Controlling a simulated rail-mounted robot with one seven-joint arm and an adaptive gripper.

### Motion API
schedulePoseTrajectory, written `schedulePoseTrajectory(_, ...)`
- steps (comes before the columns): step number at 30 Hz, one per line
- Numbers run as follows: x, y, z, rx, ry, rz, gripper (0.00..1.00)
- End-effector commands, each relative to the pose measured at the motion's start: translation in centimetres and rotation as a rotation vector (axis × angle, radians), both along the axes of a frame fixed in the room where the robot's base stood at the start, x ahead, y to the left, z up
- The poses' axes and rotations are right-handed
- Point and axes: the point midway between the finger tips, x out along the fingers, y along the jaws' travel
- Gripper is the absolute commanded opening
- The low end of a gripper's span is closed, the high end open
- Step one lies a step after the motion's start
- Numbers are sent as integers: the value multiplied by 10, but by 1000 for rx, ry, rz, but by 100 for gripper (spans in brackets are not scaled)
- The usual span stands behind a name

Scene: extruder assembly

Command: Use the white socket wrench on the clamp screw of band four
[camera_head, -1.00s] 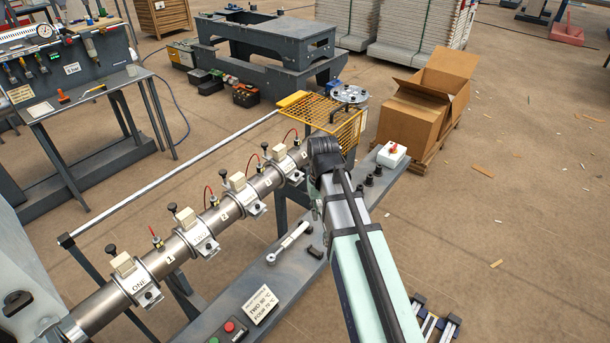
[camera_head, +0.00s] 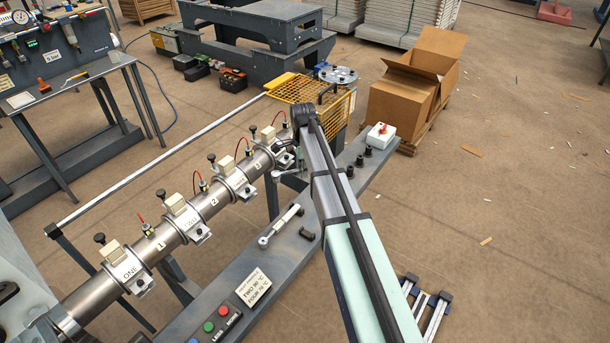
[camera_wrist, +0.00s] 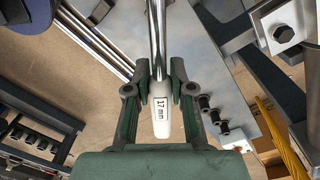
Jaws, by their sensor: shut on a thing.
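In the wrist view my gripper (camera_wrist: 160,78) is shut on the white-handled wrench (camera_wrist: 161,112), labelled "17 mm". Its steel shaft runs away past the top edge, so its far end is hidden there. In the head view my arm hides most of the gripper, and a silver tool end (camera_head: 277,175) shows just left of it, below band four. Band four (camera_head: 272,142) is the far clamp on the steel barrel, partly behind my arm. A clamp lug with a bolt head (camera_wrist: 284,34) is at the upper right of the wrist view, apart from the wrench; I cannot tell which band it belongs to.
Another white-handled wrench (camera_head: 281,226) lies on the grey bench (camera_head: 255,258) beside a small black block (camera_head: 307,234). Black sockets (camera_head: 360,160) and a white switch box (camera_head: 380,134) stand farther along. Bands one to three (camera_head: 187,218) and red leads line the barrel.

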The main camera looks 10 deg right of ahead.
Motion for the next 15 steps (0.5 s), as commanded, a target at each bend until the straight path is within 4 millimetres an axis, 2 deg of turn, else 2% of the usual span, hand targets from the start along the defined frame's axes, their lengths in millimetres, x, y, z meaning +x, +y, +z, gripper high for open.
schedulePoseTrajectory(1, 10, -1, -2, -3, -2, -85, 0)
schedulePoseTrajectory(6, 29, -1, -7, -11, -11, -392, 0)
schedulePoseTrajectory(15, 50, -2, -8, -14, -28, -908, 0)
